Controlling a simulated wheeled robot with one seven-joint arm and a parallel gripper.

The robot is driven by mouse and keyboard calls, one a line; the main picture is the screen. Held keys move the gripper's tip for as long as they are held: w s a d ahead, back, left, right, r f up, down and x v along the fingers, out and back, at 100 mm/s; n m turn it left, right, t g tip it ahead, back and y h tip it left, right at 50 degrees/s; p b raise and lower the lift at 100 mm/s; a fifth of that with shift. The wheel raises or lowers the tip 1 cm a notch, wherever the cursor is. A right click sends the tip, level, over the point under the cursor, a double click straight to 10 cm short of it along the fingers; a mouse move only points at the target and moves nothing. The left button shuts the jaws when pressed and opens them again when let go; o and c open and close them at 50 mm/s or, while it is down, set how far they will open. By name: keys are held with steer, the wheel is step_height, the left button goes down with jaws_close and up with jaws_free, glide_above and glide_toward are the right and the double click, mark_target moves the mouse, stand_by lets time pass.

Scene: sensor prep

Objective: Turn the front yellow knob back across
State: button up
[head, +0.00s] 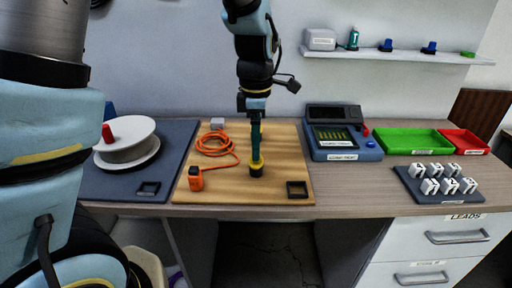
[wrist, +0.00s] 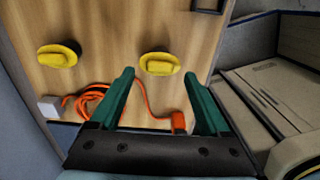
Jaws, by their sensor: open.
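The front yellow knob (head: 256,164) stands near the front edge of a wooden board (head: 230,192), on a dark base. In the wrist view this front knob (wrist: 160,64) is the right one of two, and its yellow top looks longer from left to right than from top to bottom. My gripper (head: 256,152) points down over it. In the wrist view my gripper (wrist: 158,76) is open, with one green finger towards each side of the knob; contact cannot be told. The other yellow knob (wrist: 58,56) is farther back, mostly hidden behind my gripper in the head view.
An orange cable (head: 215,143) with an orange plug (head: 196,180) lies left of the knob. A black square frame (head: 297,189) is at the board's front right.

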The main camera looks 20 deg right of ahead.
mark_target(254, 165)
steer(key=shift+f, duration=1.35)
steer(key=shift+c, duration=0.2)
jaws_close()
